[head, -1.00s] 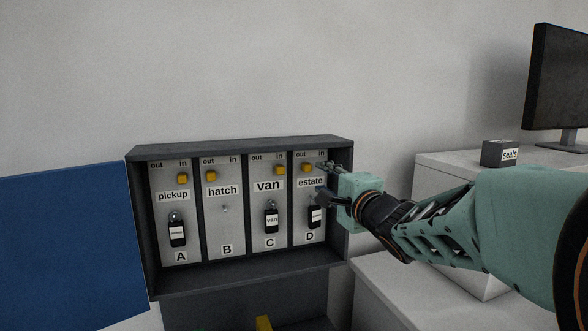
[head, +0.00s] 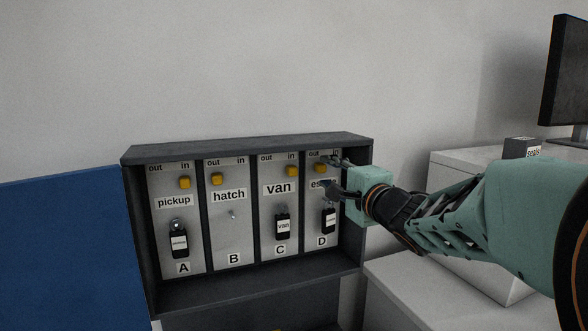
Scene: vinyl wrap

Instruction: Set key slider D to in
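The yellow knob of key slider D (head: 320,168) sits at the left, "out" end of its travel, at the top of the rightmost panel (head: 313,250). The panel's name label, partly hidden by my gripper, shows "es". A black key with a white tag (head: 328,220) hangs above the letter D. My gripper (head: 327,174) reaches in from the right with its dark fingers apart, one near the top of the panel and one lower. The knob is just left of and between the fingertips. I cannot tell whether they touch it.
Slider knobs A (head: 184,182) and C (head: 292,171) sit toward "in", B (head: 217,179) toward "out". Keys hang at A (head: 179,243) and C (head: 283,226); B's hook (head: 233,215) is bare. The dark cabinet frame (head: 250,151) surrounds the panels. A seals box (head: 521,148) stands at right.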

